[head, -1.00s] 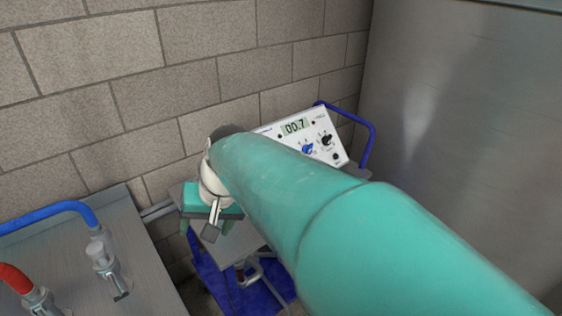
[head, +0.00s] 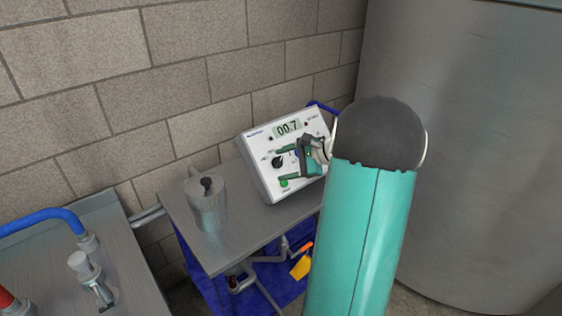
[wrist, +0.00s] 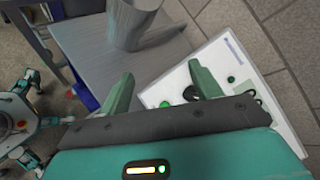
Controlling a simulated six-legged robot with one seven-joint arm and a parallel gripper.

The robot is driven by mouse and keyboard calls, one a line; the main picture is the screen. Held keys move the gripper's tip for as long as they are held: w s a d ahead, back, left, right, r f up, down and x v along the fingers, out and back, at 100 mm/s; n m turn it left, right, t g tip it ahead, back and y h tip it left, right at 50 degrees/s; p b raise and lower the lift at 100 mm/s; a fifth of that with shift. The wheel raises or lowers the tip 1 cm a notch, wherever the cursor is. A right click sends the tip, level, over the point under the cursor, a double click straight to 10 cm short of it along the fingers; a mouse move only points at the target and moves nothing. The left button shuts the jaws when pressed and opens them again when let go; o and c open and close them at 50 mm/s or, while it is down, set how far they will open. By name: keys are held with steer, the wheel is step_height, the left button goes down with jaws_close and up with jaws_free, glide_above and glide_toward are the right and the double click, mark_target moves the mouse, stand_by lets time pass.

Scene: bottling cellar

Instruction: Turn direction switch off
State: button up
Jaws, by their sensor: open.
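The white control box (head: 257,158) stands on the cart, with its sloped panel and a display reading 00.7. A black knob (head: 279,161) is at the panel's left and a green button (head: 284,183) below it. The panel labels are too small to read, so I cannot tell which control is the direction switch. My gripper (head: 280,164) is open and empty in front of the panel and hides its middle and right controls. In the wrist view, the green fingers of my gripper (wrist: 161,71) are spread, and the box (wrist: 222,54) lies behind and beside the right finger.
A metal pitcher (head: 207,205) stands on the grey cart top (head: 252,222), left of the box. A block wall (head: 180,90) is behind and a large steel tank (head: 455,150) at right. Another metal table (head: 135,280) with pipe fittings is at front left.

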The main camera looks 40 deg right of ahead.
mark_target(280, 162)
steer(key=s+d+f+m+t+h, duration=0.1)
steer(key=s+d+f+m+t, duration=0.1)
steer(key=d, duration=0.3)
steer(key=s+d+f+m+t+h, duration=0.1)
steer(key=s+d+f+m, duration=0.1)
steer(key=d, duration=0.4)
steer(key=x, duration=1.3)
steer(key=shift+w+a+r, duration=0.25)
steer(key=shift+w, duration=0.1)
steer(key=c, duration=1)
